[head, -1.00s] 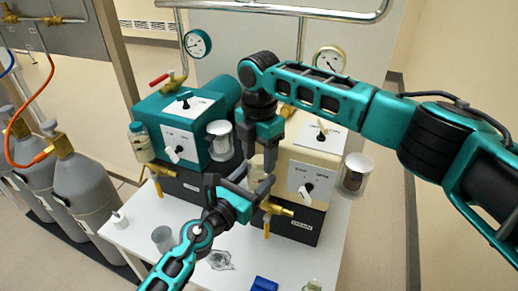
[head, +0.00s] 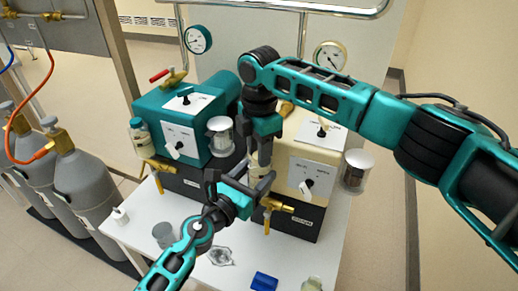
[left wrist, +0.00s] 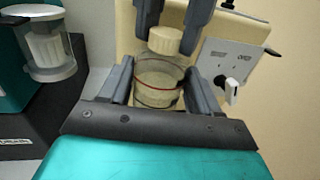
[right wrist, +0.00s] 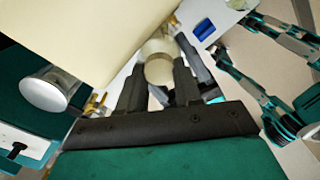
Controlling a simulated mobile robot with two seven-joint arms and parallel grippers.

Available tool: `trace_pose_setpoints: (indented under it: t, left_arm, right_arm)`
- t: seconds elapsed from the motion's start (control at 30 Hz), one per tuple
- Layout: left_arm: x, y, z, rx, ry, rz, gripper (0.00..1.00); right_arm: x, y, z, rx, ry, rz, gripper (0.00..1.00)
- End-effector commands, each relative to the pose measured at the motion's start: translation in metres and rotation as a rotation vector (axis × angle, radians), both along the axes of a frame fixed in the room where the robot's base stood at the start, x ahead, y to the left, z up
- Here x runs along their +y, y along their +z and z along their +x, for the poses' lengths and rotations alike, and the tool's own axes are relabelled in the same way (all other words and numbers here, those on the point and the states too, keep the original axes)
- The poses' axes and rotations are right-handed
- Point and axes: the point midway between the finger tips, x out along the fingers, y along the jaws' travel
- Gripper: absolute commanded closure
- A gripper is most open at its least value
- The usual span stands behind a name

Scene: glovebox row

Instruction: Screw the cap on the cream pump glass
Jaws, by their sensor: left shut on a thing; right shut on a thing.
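The cream pump glass (left wrist: 158,90) is a clear jar with a red ring line near its top, upright between the fingers of my left gripper (head: 240,182), which is shut on it. The cream cap (left wrist: 165,40) sits at the jar's mouth. My right gripper (head: 264,150) is above it, pointing down and shut on the cap, which also shows in the right wrist view (right wrist: 158,66). The cap and jar look lined up; how far the thread is engaged cannot be seen. In the head view the fingers mostly hide both. The cream pump (head: 308,165) is right behind them.
A teal pump (head: 185,125) stands to the left, with a capped jar (head: 140,136) at its side. Brass taps jut forward below the pumps. A beaker (head: 164,235), a blue block (head: 264,282) and small items lie on the white table (head: 205,272). Gas cylinders (head: 85,180) stand left.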

Motion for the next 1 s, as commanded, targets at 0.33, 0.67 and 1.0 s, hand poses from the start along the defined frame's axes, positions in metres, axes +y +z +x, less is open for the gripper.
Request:
trace_pose_setpoints:
  t: [0.33, 0.67, 1.0]
  left_arm:
    - [0.001, 0.0041, 0.0032, -0.007, 0.005, -0.004, 1.0]
    - [0.0015, 0.0036, 0.0034, -0.006, 0.006, -0.003, 1.0]
    - [0.0018, 0.003, 0.0035, -0.005, 0.007, -0.003, 1.0]
  right_arm:
    - [0.0004, -0.0022, -0.0026, 0.011, -0.72, -0.001, 1.0]
    - [0.0005, -0.0024, -0.0025, 0.01, -1.185, -0.002, 1.0]
    - [0.0008, -0.0029, -0.0033, 0.011, -1.21, -0.004, 1.0]
